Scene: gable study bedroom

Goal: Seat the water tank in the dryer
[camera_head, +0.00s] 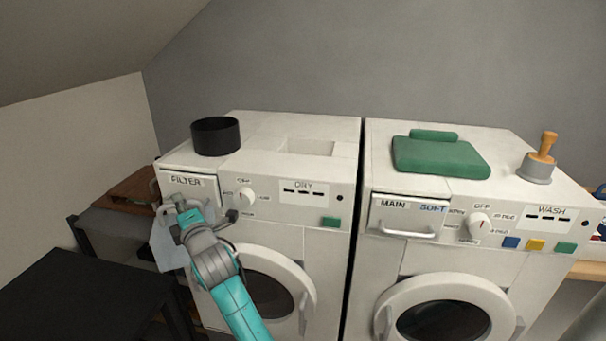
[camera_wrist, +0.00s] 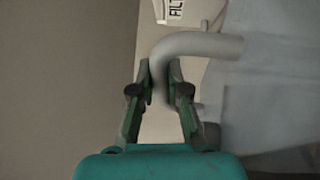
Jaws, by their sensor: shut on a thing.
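The white dryer (camera_head: 330,190) stands on the left, with a FILTER panel (camera_head: 187,183) at its upper left front and a rectangular recess (camera_head: 310,147) in its top. My gripper (camera_head: 178,208) is in front of the FILTER panel. It is shut on the grey curved handle of the water tank (camera_head: 168,248), a pale bluish box hanging below and left of the jaws. In the wrist view the handle (camera_wrist: 200,44) passes between my fingertips (camera_wrist: 159,82), and the tank (camera_wrist: 275,85) fills the right side. My arm hides part of the tank.
A black round pot (camera_head: 216,136) stands on the dryer top near the recess. The washer (camera_head: 500,200) on the right carries folded green towels (camera_head: 440,155) and a wooden-handled tool (camera_head: 543,155). A dark table (camera_head: 75,295) is at lower left, a brown item (camera_head: 133,192) behind it.

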